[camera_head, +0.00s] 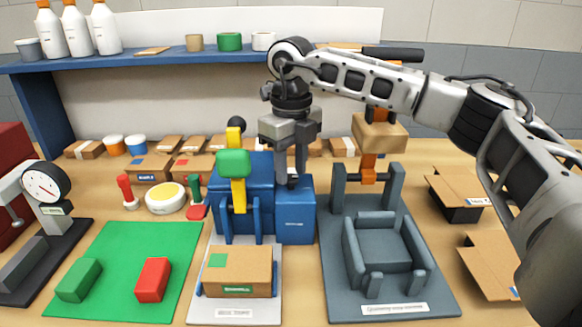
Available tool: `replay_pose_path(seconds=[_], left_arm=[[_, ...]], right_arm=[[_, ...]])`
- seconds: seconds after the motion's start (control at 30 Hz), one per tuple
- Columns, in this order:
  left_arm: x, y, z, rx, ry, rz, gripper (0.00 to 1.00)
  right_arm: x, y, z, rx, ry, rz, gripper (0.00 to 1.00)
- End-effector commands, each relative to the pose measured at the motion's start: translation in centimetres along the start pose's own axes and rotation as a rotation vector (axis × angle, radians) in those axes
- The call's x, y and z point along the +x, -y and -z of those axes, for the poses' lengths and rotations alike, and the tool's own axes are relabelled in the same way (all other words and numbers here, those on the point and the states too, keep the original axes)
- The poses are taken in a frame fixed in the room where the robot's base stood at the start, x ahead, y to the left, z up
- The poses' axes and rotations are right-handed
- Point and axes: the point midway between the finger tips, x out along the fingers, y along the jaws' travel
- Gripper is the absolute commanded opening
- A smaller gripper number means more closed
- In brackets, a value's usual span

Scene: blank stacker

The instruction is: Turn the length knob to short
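My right gripper (292,172) points straight down over the blue box (295,222) on the right side of the blue machine (258,180). A small dark piece (293,182) shows at its fingertips, on top of the box. It may be the length knob, but the gripper covers much of it and its setting cannot be read. I cannot tell whether the fingers are closed on it. My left gripper is not in view.
The machine's yellow lever with green block (234,164) stands just left of my gripper. A cardboard box (236,270) lies in front. A grey fixture (385,250) is at right, a green mat (125,265) at left, a blue shelf (160,60) behind.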

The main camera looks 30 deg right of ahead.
Motion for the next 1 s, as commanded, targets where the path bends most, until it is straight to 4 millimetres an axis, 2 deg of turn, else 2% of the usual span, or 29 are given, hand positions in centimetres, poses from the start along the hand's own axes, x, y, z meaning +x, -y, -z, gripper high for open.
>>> replay_pose_path(seconds=[0.13,0.4,0.43,0.53,0.77,1.0], left_arm=[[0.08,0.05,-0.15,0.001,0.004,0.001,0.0],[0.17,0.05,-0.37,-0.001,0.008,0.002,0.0],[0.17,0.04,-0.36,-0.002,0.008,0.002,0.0],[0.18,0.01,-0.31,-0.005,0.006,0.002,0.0],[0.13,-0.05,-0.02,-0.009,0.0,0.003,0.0],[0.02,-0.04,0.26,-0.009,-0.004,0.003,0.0]], right_arm=[[0.81,0.0,0.01,0.0,0.001,0.0,0.36],[0.95,-0.01,0.0,-0.001,0.001,0.0,0.36],[0.95,-0.01,0.0,-0.001,0.001,0.0,0.3],[0.93,-0.01,0.0,-0.001,0.001,0.0,0.04],[0.91,-0.01,-0.01,-0.012,0.001,0.0,0.04],[0.86,-0.02,-0.04,-0.106,0.002,0.0,0.04]])
